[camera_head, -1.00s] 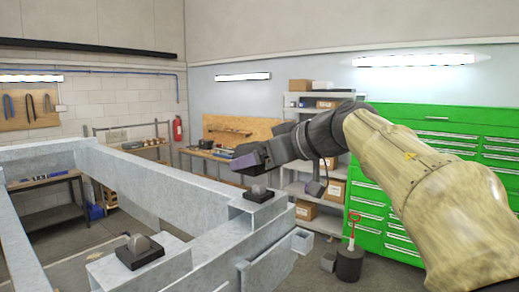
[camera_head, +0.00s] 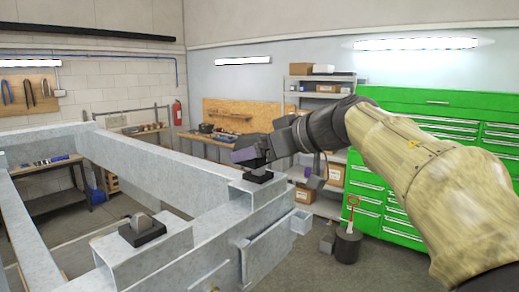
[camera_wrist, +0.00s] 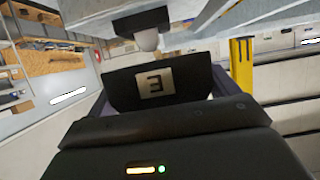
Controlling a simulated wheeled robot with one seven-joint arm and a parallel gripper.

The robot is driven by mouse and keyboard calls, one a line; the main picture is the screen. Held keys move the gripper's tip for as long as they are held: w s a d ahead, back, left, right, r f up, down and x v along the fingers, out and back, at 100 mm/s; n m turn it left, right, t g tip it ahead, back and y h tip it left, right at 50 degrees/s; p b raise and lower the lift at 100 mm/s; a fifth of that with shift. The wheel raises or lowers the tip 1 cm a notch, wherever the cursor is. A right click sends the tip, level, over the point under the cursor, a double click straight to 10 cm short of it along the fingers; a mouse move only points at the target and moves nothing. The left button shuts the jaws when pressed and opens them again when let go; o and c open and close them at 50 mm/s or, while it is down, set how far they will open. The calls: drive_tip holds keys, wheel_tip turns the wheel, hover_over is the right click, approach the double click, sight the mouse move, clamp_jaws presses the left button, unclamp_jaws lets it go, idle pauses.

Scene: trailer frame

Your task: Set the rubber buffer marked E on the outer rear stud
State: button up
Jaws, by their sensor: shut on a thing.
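My gripper (camera_head: 244,157) is shut on the black rubber buffer (camera_wrist: 186,84), seen close in the wrist view. Its pale label (camera_wrist: 156,83) carries an E that reads turned round. The buffer is hard to make out in the head view. Just beyond the buffer in the wrist view is a stud with a rounded grey top (camera_wrist: 147,40) on a dark base (camera_wrist: 140,20). In the head view my gripper is just above and beside the far black-based stud (camera_head: 259,176) on the frame corner. Whether buffer and stud touch, I cannot tell.
A second grey-topped stud (camera_head: 142,222) on a black base stands on the nearer grey frame block. The grey trailer frame (camera_head: 150,182) spans the left. A green tool cabinet (camera_head: 430,112) and a bin (camera_head: 347,246) stand to the right.

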drive_tip(key=shift+w+a+f, duration=0.1)
drive_tip(key=shift+w+a, duration=0.05)
drive_tip(key=shift+f, duration=0.25)
drive_tip(key=shift+f+b, duration=0.7)
drive_tip(key=shift+f, duration=0.4)
drive_tip(key=o, duration=1)
drive_tip(key=shift+c, duration=0.2)
drive_tip(key=b+v, duration=0.4)
drive_tip(key=v, duration=1.3)
drive_tip(key=shift+r, duration=0.15)
